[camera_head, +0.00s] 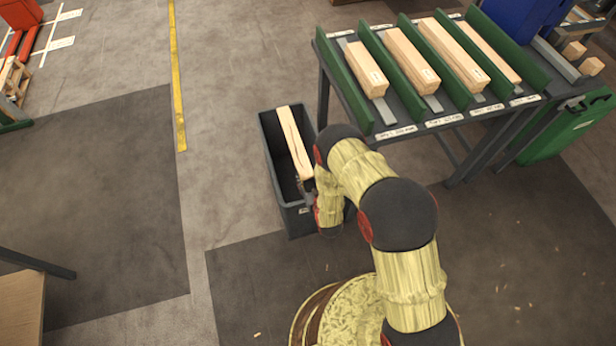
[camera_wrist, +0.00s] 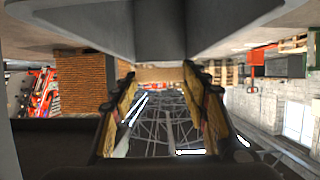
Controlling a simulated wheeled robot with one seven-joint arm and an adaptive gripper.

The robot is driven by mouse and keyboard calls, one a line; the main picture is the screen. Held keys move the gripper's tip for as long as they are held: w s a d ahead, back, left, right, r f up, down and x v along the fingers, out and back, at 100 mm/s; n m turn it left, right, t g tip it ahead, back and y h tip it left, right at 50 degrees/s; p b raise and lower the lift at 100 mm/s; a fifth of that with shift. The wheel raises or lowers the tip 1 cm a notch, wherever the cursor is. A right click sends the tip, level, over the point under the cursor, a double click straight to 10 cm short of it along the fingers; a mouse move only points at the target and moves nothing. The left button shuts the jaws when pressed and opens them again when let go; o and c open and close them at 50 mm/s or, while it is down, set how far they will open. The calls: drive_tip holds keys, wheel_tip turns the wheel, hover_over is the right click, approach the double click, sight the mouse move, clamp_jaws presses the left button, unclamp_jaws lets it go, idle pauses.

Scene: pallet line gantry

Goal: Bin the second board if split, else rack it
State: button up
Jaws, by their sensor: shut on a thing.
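A pale wooden board (camera_head: 292,135) with a dark split line along its length is at the dark grey bin (camera_head: 272,165), lying lengthwise over its opening. I cannot tell whether it touches the bin. My gripper (camera_head: 308,186) is at the board's near end, shut on it and partly hidden by my arm. In the wrist view my gripper's fingers (camera_wrist: 162,110) stand apart; the board is not clear there.
A rack (camera_head: 396,130) with green dividers stands right of the bin, with several boards (camera_head: 412,58) in its lanes. A yellow floor line (camera_head: 176,70) runs at left; the floor there is open.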

drive_tip(key=shift+f, duration=0.2)
drive_tip(key=o, duration=1.5)
drive_tip(key=v, duration=1.2)
drive_tip(key=shift+f, duration=0.1)
